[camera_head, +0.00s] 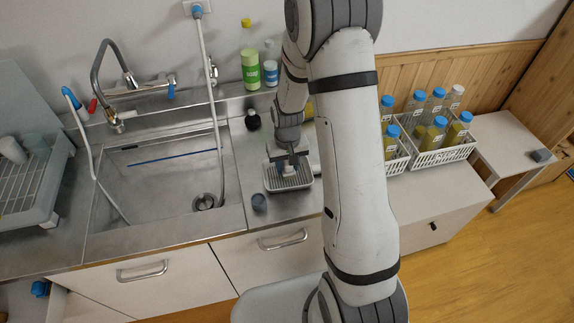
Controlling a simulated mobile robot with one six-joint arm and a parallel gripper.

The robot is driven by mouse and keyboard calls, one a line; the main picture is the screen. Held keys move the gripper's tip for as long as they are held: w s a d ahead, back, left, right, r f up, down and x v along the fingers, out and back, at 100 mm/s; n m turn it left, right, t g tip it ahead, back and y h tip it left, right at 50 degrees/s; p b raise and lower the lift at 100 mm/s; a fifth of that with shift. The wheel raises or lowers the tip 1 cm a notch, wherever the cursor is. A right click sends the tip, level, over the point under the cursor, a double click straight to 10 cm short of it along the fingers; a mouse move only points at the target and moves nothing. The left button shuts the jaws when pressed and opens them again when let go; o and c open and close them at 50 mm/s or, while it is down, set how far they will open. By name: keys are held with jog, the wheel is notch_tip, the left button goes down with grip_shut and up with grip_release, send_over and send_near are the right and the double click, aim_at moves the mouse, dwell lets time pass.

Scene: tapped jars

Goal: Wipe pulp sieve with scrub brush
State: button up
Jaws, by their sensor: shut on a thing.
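My gripper (287,161) points down over the counter just right of the sink. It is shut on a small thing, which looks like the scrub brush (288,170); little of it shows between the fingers. Directly below is a pale, shallow, rectangular tray-like piece with a dark slotted inside, apparently the pulp sieve (290,186). It lies flat on the steel counter. The held thing is at or just above the sieve's middle; I cannot tell whether they touch.
Green (250,71) and blue-labelled (270,73) bottles stand behind. The sink (150,200) with its faucet (115,118) lies left. White crates (437,157) of blue-capped jars stand right, beyond my arm.

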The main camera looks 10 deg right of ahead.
jog(key=shift+a, duration=0.1)
dwell(0.5)
jog(key=shift+w+a+b, duration=0.2)
jog(key=shift+a+b, duration=0.35)
jog(key=shift+a, duration=2.15)
jog(key=shift+f, duration=0.2)
jog(key=shift+d, duration=0.1)
jog(key=shift+d, duration=0.25)
jog(key=shift+s+d+b, duration=0.2)
jog(key=shift+d+b, duration=0.35)
jog(key=shift+d, duration=1.9)
jog(key=shift+s+d+b, duration=0.2)
jog(key=shift+d+b, duration=0.1)
jog(key=shift+d, duration=2.5)
